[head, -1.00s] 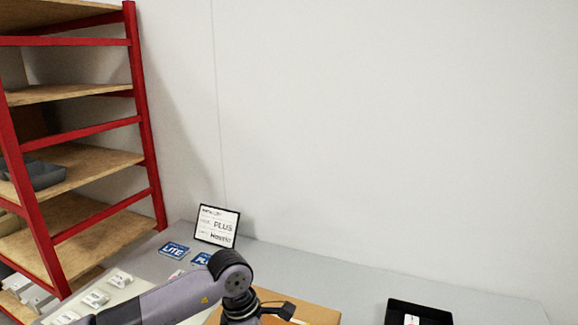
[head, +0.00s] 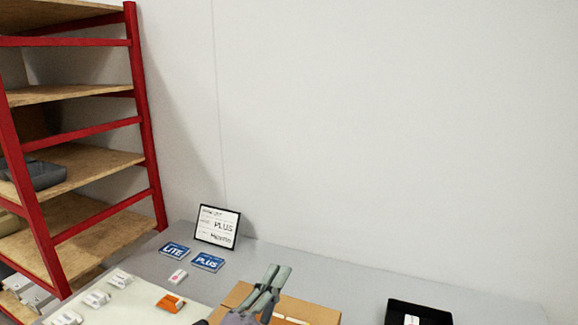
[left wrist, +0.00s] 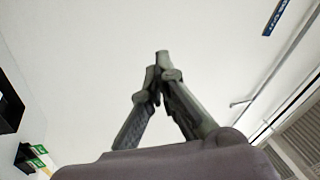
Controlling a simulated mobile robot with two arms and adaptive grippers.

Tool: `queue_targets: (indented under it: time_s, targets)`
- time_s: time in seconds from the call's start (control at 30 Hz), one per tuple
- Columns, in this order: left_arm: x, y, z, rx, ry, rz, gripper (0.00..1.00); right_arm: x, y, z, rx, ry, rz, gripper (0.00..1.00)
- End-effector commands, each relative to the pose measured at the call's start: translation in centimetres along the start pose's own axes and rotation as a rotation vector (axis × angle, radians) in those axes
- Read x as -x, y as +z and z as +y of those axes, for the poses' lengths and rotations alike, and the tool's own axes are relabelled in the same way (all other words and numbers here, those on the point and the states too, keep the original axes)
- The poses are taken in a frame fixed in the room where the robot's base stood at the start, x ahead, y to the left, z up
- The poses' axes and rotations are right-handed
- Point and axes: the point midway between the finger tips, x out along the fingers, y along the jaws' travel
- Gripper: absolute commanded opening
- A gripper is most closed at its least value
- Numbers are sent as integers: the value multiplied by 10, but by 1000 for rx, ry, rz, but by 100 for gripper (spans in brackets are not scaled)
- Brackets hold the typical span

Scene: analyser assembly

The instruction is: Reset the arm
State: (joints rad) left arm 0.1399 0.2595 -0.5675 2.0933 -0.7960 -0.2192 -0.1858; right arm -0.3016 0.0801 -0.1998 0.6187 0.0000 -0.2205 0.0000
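My left gripper (head: 277,270) points up at the bottom middle of the head view, in front of the cardboard box (head: 238,294). In the left wrist view its two fingers (left wrist: 157,68) come together at the tips, with nothing between them. The rest of the left arm is mostly out of the head view. My right gripper is in neither view.
A grey table holds a framed sign (head: 217,226), blue LITE (head: 174,249) and PLUS (head: 208,262) cards, an orange piece (head: 170,303), several small white parts (head: 97,298) and a black tray (head: 418,307). A red shelf (head: 146,120) stands left.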

Motion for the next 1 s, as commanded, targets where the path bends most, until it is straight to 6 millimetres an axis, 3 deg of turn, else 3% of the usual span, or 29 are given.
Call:
queue_targets:
  time_s: [0.03, 0.1, 0.2, 0.3, 0.4, 0.6, 0.87, 1.0]
  targets:
    - [20, 34, 9, 118, 35, -158, 0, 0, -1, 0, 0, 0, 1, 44]
    - [51, 74, 26, 266, 88, -362, 0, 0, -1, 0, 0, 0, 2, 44]
    - [108, 117, 55, 453, 175, -634, 0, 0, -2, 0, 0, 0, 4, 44]
    - [173, 140, 86, 616, 272, -884, 0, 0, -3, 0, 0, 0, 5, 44]
    - [234, 145, 111, 745, 367, -1090, 0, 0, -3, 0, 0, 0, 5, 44]
    - [323, 129, 137, 906, 519, -1371, 0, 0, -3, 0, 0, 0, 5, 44]
    - [407, 94, 147, 1034, 684, -1626, 0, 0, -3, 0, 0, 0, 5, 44]
    - [416, 106, 179, 1037, 705, -1650, 0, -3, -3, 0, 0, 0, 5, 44]
